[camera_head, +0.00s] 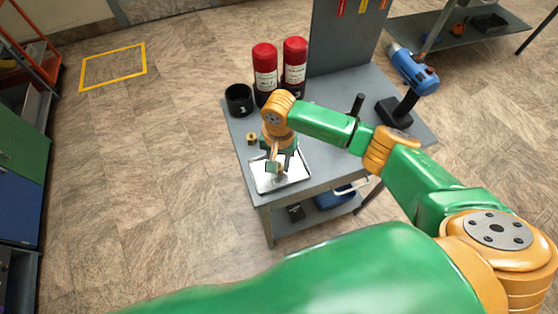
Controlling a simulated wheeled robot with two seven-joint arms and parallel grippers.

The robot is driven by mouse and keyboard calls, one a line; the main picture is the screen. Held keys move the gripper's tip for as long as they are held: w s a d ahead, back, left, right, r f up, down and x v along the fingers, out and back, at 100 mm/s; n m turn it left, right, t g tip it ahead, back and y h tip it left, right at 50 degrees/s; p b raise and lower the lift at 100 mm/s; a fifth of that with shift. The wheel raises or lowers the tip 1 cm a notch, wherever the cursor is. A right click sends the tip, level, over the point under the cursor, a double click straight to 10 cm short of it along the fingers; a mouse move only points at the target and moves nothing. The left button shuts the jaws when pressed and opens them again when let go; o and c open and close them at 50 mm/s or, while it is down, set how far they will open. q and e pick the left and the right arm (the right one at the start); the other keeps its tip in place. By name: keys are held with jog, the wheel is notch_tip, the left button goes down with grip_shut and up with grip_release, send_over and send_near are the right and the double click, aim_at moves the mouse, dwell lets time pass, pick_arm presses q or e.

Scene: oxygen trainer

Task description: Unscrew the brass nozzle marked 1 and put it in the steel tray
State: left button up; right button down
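The steel tray (296,181) lies on the grey bench near its front left corner. My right gripper (278,166) is over the tray, pointing down. Its fingers are small here, and I cannot tell whether they are open or hold anything. A small brass piece (252,138) is on the bench's left side, behind the tray; no number on it is readable. A black cup-shaped holder marked 1 (240,101) stands at the back left corner. My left gripper is not in view.
Two red cylinders with white labels (265,68) (295,62) stand beside the black holder. A blue tool on a black stand (411,75) is at the right. My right forearm crosses above the bench (346,85). A blue item is on the lower shelf (335,198).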

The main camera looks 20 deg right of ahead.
jog(key=shift+f, duration=0.3)
jog(key=shift+c, duration=2.3)
grip_release()
notch_tip(320, 180, up, 7)
jog(key=shift+r, duration=0.1)
jog(key=shift+s, duration=0.1)
